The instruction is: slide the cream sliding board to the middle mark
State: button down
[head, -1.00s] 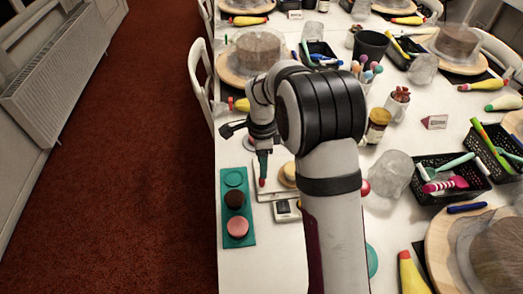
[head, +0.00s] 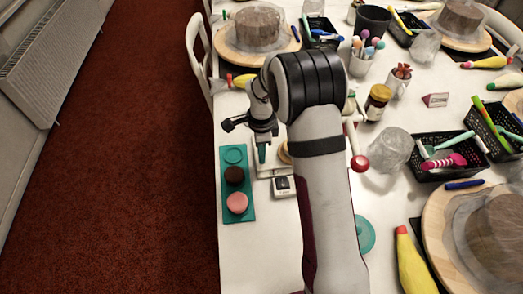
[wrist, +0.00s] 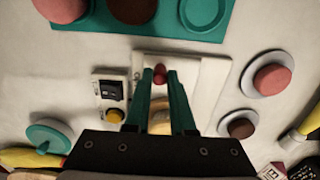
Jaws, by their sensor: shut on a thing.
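The cream sliding board (wrist: 205,88) lies flat below my gripper in the wrist view. A small red knob (wrist: 161,79) stands at its far side, between the tips of my gripper (wrist: 161,75). The teal fingers are closed in on this knob. A round yellowish piece (wrist: 159,121) sits between the fingers, nearer the wrist; the fingers partly hide it. In the head view my gripper (head: 262,156) is beside the teal tray, and my arm hides much of the board. I cannot make out the middle mark.
A teal tray (head: 249,210) with brown and pink rounds lies left of my gripper in the head view.

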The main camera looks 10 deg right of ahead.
jog(key=shift+d, duration=6)
jog(key=c, duration=0.8)
grip_release()
jog(key=shift+o, duration=0.2)
notch_tip(320, 180, up, 7)
